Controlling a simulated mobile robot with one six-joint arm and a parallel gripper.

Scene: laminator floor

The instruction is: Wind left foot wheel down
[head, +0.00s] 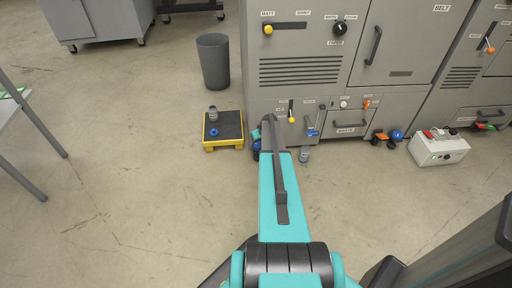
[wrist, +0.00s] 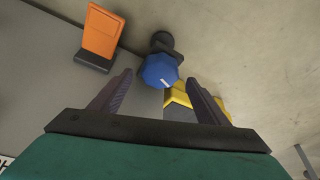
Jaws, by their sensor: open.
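The left foot wheel is a blue faceted knob (wrist: 160,71) with a black round part behind it, in the upper middle of the wrist view. In the head view, a bit of blue (head: 256,146) shows at the machine's lower left corner, mostly hidden by my arm. My gripper (wrist: 160,80) is open, with one dark finger on each side of the knob's near edge. I see no finger touching it; whether it lies between the tips or just beyond them is hard to tell. In the head view my gripper (head: 258,136) is at that corner, largely hidden.
An orange flap (wrist: 100,32) is left of the knob. A yellow-edged black step (head: 224,128) bearing small items stands left of the grey machine (head: 300,72). A grey bin (head: 213,62) is behind it. Floor at left is clear.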

